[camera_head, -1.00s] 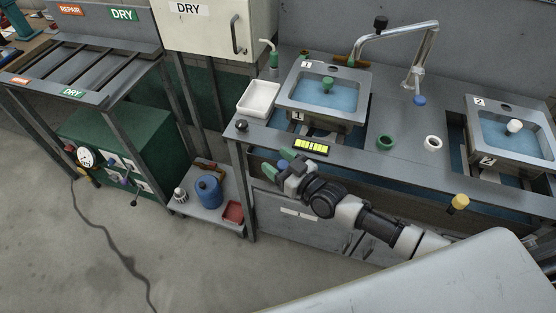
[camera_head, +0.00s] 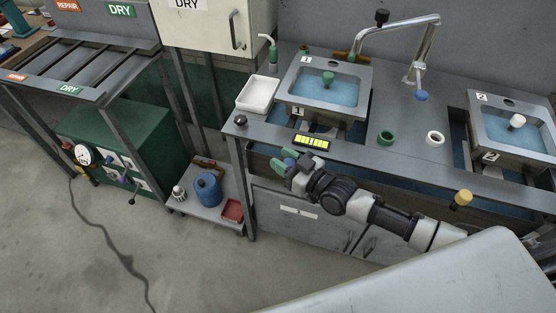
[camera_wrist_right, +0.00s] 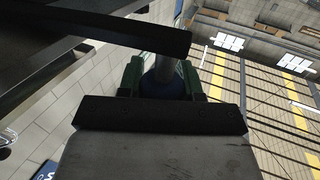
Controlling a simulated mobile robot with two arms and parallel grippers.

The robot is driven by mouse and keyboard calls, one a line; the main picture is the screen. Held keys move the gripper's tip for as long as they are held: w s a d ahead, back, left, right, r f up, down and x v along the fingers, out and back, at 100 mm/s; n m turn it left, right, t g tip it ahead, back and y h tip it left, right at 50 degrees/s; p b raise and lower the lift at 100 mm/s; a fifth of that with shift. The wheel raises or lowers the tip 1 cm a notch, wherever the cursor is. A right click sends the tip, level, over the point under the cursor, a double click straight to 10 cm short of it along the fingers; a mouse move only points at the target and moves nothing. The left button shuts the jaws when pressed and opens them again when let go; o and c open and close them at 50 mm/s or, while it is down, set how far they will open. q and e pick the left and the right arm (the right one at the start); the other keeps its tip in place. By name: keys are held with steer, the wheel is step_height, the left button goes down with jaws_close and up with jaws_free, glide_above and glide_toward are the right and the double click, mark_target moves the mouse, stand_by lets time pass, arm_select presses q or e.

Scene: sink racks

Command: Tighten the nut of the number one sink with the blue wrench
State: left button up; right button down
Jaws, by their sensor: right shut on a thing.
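The number one sink (camera_head: 366,82) is a steel basin of blue water with a green plug, set in the counter. Its nut does not show; the underside is mostly hidden behind the counter's front. My right gripper (camera_head: 284,161), with green fingertips, is at the counter's front edge, below and left of the yellow display. In the right wrist view my right gripper (camera_wrist_right: 164,82) is shut on a dark blue thing with a grey shaft (camera_wrist_right: 164,66), which looks like the blue wrench; its head is not clear. My left gripper is not in view.
The counter (camera_head: 380,160) edge lies right by my right gripper. A dark bar (camera_wrist_right: 130,35) crosses close above the fingers in the wrist view. A white tray (camera_head: 257,94), a green ring (camera_head: 386,137) and a white ring (camera_head: 434,137) sit on the counter. Sink two (camera_head: 480,115) is at right.

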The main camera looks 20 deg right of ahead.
steer(key=shift+s+d+f+n+g+y+b, duration=0.2)
steer(key=shift+s+d+y+b, duration=0.1)
steer(key=shift+d+b, duration=0.15)
steer(key=shift+s+d+f+n+g+y+b, duration=0.1)
steer(key=shift+s+d+n+g+y+b, duration=0.15)
steer(key=shift+d+b, duration=0.2)
steer(key=shift+s+d+r+b, duration=0.25)
steer(key=shift+s+d+b, duration=0.1)
steer(key=shift+s+b, duration=0.1)
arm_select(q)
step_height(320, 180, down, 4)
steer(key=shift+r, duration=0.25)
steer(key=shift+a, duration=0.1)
arm_select(e)
steer(key=c, duration=0.7)
jaws_free()
steer(key=shift+c, duration=0.2)
steer(key=shift+s+d, duration=0.1)
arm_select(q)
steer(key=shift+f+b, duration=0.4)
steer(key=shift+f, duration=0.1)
arm_select(e)
steer(key=v, duration=1)
steer(key=shift+d, duration=0.25)
steer(key=shift+s, duration=0.15)
